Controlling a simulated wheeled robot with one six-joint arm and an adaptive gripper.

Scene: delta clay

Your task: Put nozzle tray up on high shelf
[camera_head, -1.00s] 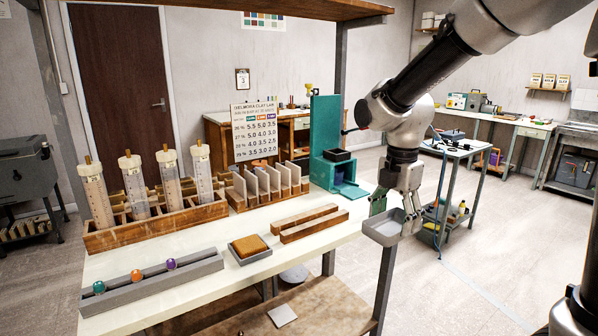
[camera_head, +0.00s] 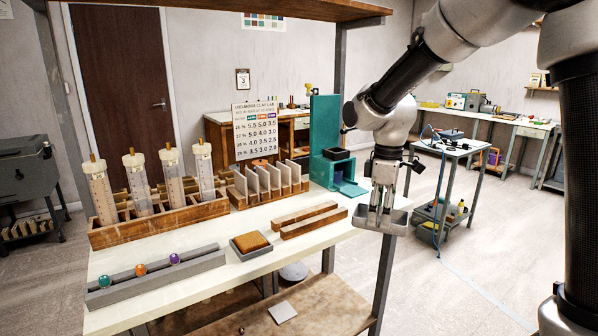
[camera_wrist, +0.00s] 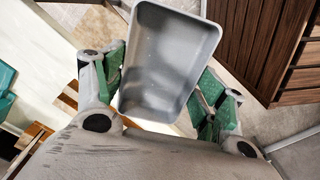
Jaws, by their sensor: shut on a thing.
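The nozzle tray (camera_head: 397,224) is a small shallow grey tray, held just off the front right corner of the worktable. My gripper (camera_head: 380,207) points down and is shut on it. The high shelf (camera_head: 230,9) is the brown board along the top of the head view, above the worktable. Only its underside and front edge show, so what lies on top is hidden.
A grey post (camera_head: 341,65) rises to the shelf's right end. The worktable (camera_head: 215,283) carries a rack of clear tubes (camera_head: 160,220), a teal stand (camera_head: 325,135), wooden bars (camera_head: 310,219) and a grey ball rail (camera_head: 155,278). Open floor lies to the right.

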